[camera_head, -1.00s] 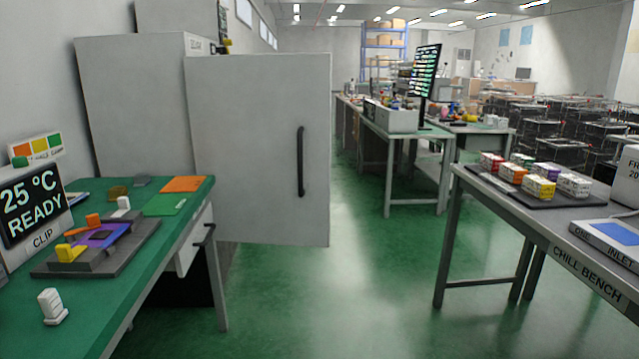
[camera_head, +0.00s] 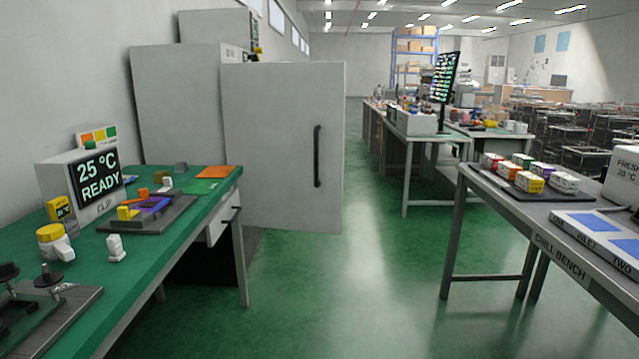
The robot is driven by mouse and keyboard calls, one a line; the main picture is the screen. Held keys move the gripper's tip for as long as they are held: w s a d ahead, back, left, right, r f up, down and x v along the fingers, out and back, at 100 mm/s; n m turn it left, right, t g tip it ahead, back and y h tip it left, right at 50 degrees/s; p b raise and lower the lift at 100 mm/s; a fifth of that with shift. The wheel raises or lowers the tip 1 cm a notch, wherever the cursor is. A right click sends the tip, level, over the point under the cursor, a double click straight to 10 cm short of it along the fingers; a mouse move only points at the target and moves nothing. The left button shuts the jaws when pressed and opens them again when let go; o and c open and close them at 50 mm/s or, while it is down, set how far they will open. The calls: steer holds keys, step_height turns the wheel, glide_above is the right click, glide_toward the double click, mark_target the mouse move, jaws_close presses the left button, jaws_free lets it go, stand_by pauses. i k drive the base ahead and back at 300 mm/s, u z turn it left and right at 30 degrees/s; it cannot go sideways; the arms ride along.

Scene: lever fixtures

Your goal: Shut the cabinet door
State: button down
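The cabinet door (camera_head: 278,150) is a flat light-grey panel standing open, swung out from the grey cabinet (camera_head: 178,105) behind it at the left wall. A black vertical bar handle (camera_head: 317,156) is on the door's right side. The door's free edge reaches out over the green floor towards the aisle. The inside of the cabinet is hidden. My gripper is not in view, and nothing touches the door or its handle.
A green-topped bench (camera_head: 150,268) with a display, blocks and a fixture stands at the left, in front of the cabinet. The chill bench (camera_head: 500,213) with coloured boxes stands at the right. The green floor (camera_head: 345,290) between them is clear.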

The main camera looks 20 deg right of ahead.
mark_target(284, 122)
steer(key=u, duration=0.25)
steer(key=k, duration=0.8)
steer(key=z, duration=0.35)
steer(key=i, duration=1.95)
steer(key=u, duration=0.55)
